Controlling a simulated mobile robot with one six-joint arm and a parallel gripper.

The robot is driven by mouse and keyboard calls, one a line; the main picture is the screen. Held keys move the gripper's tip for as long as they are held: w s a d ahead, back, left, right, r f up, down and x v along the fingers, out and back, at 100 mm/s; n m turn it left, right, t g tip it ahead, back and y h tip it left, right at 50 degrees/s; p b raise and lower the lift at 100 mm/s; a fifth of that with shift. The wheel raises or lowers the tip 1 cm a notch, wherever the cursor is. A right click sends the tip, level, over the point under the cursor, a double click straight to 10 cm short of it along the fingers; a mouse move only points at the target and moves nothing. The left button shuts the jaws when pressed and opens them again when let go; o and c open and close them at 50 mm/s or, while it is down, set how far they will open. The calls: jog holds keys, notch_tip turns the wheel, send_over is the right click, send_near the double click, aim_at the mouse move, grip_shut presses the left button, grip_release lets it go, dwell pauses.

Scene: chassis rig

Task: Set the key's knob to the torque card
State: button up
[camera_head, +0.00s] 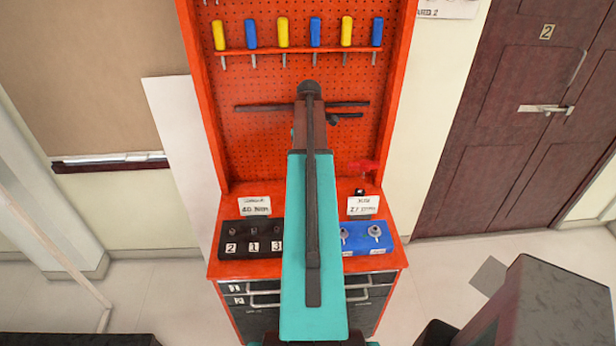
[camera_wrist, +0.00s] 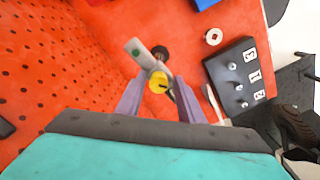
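In the wrist view a grey key (camera_wrist: 138,50) has a green spot and a yellow knob (camera_wrist: 158,82) with a dark mark. The purple fingertips of my gripper (camera_wrist: 160,80) are on either side of the knob. I cannot tell whether they touch it. In the head view my teal arm hides the gripper and the key. A white card (camera_head: 254,206) at the left of the bench seems to read 40 Nm. Another card (camera_head: 363,205) at the right seems to begin with 27; its small print is blurred.
A black block (camera_head: 232,250) with several numbered posts stands left on the orange bench. A blue block (camera_head: 376,246) with silver fittings stands right. Yellow and blue handled tools hang on the pegboard (camera_head: 260,80) behind. Drawers (camera_head: 262,300) are below. A red object (camera_head: 363,166) is at the right.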

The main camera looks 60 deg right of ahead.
jog(key=shift+s+f+n, duration=0.1)
jog(key=shift+f+n, duration=0.2)
jog(key=shift+n, duration=0.7)
jog(key=c, duration=0.7)
